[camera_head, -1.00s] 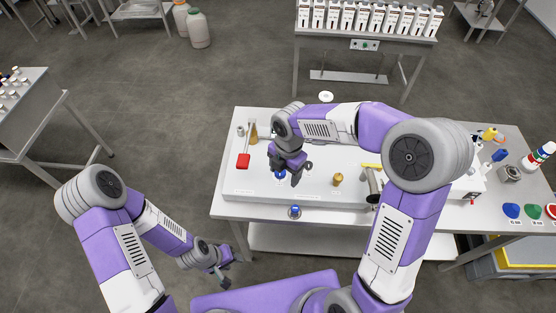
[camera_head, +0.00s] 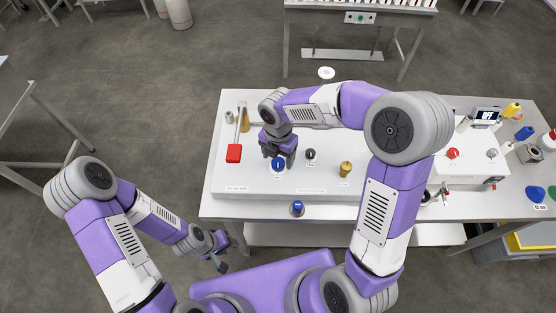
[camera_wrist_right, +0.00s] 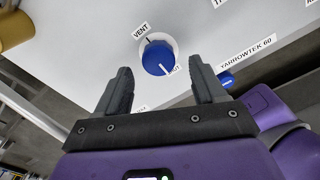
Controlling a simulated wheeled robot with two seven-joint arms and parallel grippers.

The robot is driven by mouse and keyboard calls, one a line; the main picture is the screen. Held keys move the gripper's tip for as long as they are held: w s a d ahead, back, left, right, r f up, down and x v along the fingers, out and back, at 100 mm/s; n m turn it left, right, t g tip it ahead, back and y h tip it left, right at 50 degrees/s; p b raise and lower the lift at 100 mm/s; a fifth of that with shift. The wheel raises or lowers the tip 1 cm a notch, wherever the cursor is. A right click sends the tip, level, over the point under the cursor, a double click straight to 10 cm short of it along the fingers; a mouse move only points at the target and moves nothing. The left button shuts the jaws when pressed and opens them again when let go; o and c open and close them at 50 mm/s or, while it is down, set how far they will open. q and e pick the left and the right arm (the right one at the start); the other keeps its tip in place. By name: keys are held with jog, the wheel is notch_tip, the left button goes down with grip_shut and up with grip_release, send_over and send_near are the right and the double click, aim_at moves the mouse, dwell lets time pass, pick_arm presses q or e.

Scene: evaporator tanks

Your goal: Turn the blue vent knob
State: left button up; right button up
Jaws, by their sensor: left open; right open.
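The blue vent knob (camera_head: 278,165) is on the white panel on the table. In the right wrist view the knob (camera_wrist_right: 157,58) has a white pointer line and a "VENT" label beside it. My right gripper (camera_head: 279,156) is over the panel, just behind the knob in the head view. In the wrist view its fingers (camera_wrist_right: 160,80) are open, one towards each side of the knob, with nothing between them. Contact is not visible. My left gripper (camera_head: 226,253) is open and empty, low in front of the table, away from the panel.
A red-handled lever (camera_head: 234,153) stands left of the knob. A dark knob (camera_head: 310,154) and a brass fitting (camera_head: 345,169) are to its right. Another blue-topped part (camera_head: 297,208) is at the front edge. A white device with a display (camera_head: 487,117) is further right.

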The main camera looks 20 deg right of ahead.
aim_at(278, 164)
notch_tip(278, 164, down, 2)
jog(key=shift+w+f, duration=0.15)
jog(key=shift+f, duration=0.2)
jog(key=c, duration=1.1)
jog(key=shift+o, duration=0.2)
